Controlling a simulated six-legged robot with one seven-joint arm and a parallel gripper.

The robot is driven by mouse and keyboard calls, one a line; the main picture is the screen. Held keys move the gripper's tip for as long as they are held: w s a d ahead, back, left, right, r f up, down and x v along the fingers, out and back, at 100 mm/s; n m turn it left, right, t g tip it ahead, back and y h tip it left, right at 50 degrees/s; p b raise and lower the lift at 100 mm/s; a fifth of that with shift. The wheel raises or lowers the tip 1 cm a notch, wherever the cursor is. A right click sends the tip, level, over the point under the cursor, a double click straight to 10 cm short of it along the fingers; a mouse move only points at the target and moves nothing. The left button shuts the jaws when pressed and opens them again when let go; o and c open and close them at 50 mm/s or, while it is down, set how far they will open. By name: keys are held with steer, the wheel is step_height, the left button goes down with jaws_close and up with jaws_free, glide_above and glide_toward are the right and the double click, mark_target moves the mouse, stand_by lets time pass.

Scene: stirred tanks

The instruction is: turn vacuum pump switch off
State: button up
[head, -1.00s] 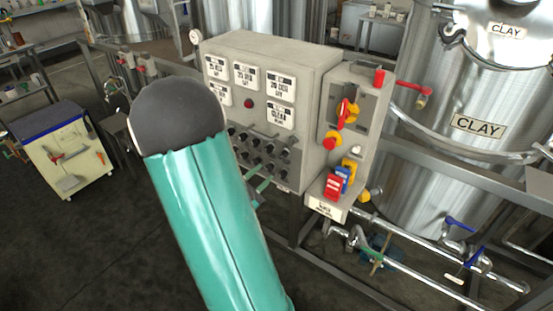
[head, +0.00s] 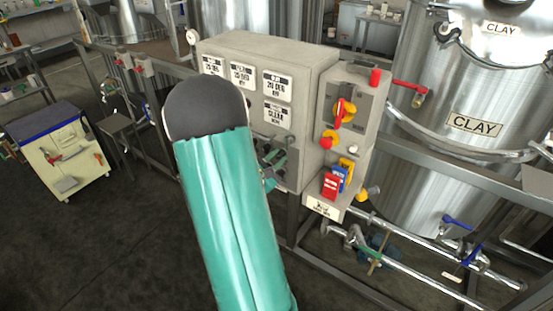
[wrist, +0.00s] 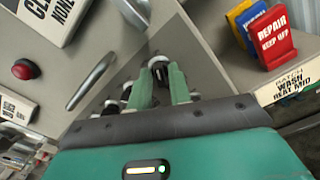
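A grey control box (head: 310,62) stands ahead, with white label plates and a lower panel of dark switches, mostly hidden behind my arm. In the wrist view a row of switches (wrist: 126,92) with pale rims runs along this dark panel. I cannot read which one is the vacuum pump switch. My gripper (wrist: 160,78) has two green fingers, spread apart, at the panel. A dark switch with a pale rim (wrist: 158,63) shows between or just beyond the fingertips; contact cannot be told. In the head view my gripper (head: 272,163) is partly hidden by my arm.
A metal handle (wrist: 92,82) stands out from the panel's left. Red, blue and yellow tags (head: 338,180) and a red-yellow rotary switch (head: 341,112) are on the right-hand box. A steel clay tank (head: 440,160) and pipes stand right. A cart (head: 62,150) stands left.

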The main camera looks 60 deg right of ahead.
jaws_close()
steer(key=n, duration=0.5)
steer(key=shift+n, duration=0.3)
steer(key=n, duration=0.6)
steer(key=shift+n, duration=0.3)
steer(key=o, duration=0.6)
jaws_free()
steer(key=a, duration=0.4)
steer(key=w+a, duration=0.1)
steer(key=a, duration=0.4)
steer(key=w+a, duration=0.1)
steer(key=a, duration=0.3)
steer(key=shift+a, duration=0.35)
